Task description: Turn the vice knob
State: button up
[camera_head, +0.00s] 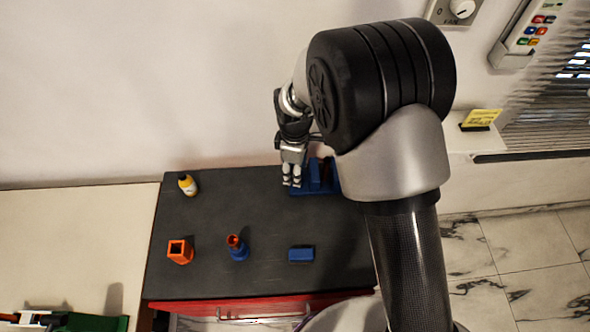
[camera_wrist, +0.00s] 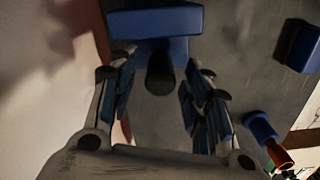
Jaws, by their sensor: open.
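The blue vice (camera_head: 321,180) stands at the back right of the dark bench top. In the wrist view the vice's blue body (camera_wrist: 155,22) fills the top middle, and a dark round knob (camera_wrist: 160,78) sticks out from it. My gripper (camera_head: 291,183) is just left of the vice in the head view. In the wrist view my gripper (camera_wrist: 159,68) is open, with one finger on each side of the knob. Gaps show between the knob and both fingers. The knob cannot be made out in the head view.
A yellow bottle (camera_head: 188,185), an orange square holder (camera_head: 180,251), a blue piece with a red top (camera_head: 237,248) and a blue block (camera_head: 301,254) stand apart on the bench (camera_head: 210,215). A wall rises behind. The bench middle is clear.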

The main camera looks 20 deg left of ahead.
jog(key=shift+f, duration=0.25)
grip_shut()
dwell(0.5)
